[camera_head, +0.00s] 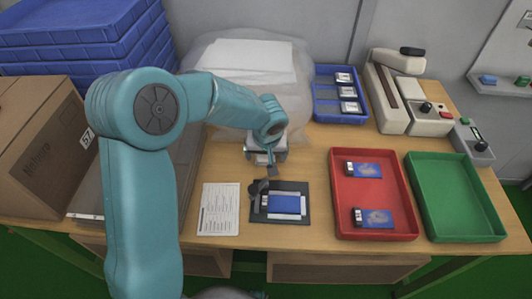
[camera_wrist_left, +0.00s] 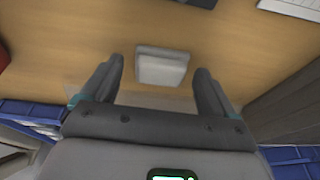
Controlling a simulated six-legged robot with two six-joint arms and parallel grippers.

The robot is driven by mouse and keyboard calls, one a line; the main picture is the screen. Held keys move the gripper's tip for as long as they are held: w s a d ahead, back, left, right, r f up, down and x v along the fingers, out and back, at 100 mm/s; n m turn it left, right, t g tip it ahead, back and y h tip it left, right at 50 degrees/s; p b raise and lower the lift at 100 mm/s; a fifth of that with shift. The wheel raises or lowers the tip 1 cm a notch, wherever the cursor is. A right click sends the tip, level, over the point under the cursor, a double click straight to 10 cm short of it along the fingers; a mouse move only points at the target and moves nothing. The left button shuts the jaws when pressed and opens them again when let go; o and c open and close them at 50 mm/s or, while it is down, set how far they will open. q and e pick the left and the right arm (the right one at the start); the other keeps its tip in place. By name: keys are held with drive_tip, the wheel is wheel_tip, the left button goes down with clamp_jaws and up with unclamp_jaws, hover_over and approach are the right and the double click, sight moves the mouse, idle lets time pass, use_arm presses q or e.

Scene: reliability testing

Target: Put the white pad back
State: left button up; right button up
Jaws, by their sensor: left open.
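The white pad (camera_wrist_left: 162,66) is a small pale, squarish block on the wooden table. In the left wrist view it lies between the two dark fingers of my left gripper (camera_wrist_left: 160,72), with wood visible on both sides. My left gripper is open and the fingers look apart from the pad. In the head view my left gripper (camera_head: 267,150) is low over the middle of the table, and its wrist hides most of the pad. I cannot tell the exact height of the fingers above the table. My right gripper is not in view.
In front lie a dark mat (camera_head: 283,218) with a blue-and-white item and a dark curved piece, and a printed sheet (camera_head: 218,210). A red tray (camera_head: 338,200) and a green tray (camera_head: 455,195) stand right. A blue bin (camera_head: 327,117) and a bagged white stack (camera_head: 240,60) stand behind.

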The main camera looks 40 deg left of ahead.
use_arm(q)
drive_tip(key=v, duration=1.2)
drive_tip(key=shift+p, duration=0.35)
